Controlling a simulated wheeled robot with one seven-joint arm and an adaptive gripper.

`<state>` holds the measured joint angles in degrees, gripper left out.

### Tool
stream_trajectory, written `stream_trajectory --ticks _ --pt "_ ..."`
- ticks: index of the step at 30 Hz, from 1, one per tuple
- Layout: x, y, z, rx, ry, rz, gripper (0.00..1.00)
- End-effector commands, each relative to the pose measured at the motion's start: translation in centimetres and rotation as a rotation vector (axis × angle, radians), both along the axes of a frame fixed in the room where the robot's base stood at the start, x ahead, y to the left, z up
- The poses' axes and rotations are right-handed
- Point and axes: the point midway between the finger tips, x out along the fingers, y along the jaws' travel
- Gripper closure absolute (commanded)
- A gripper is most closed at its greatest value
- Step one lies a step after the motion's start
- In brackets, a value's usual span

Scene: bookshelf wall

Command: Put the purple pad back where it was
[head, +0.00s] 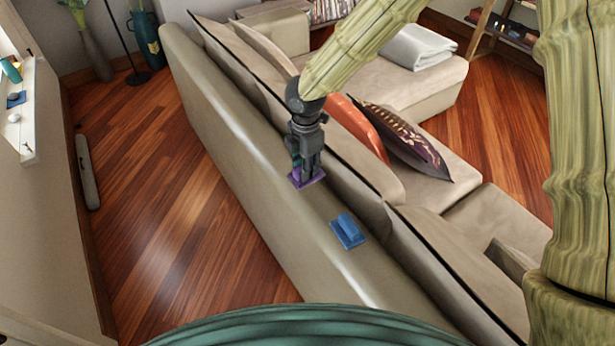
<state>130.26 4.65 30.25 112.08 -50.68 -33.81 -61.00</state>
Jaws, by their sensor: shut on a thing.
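The purple pad (306,181) is at the top of the beige sofa's back (264,150). My gripper (305,172) points down over it and is shut on it. The gripper's fingers hide part of the pad. I cannot tell whether the pad touches the sofa or is just above it.
A blue pad (348,231) with a raised block lies on the sofa back, nearer and to the right. Orange (358,128) and dark patterned (408,142) cushions lean on the seat side. A shelf at the far left holds another blue item (16,99) and a white ball (14,118).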

Motion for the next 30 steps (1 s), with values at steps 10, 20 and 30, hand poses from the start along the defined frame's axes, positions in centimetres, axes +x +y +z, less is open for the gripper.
stream_trajectory --ticks 10,20,30 --pt "0.3 -0.1 -2.8 0.001 0.004 -0.003 0.96" --pt "0.3 0.0 -5.9 0.0 0.002 -0.001 0.96" --pt "0.3 0.0 -6.2 0.0 0.002 0.0 0.75"
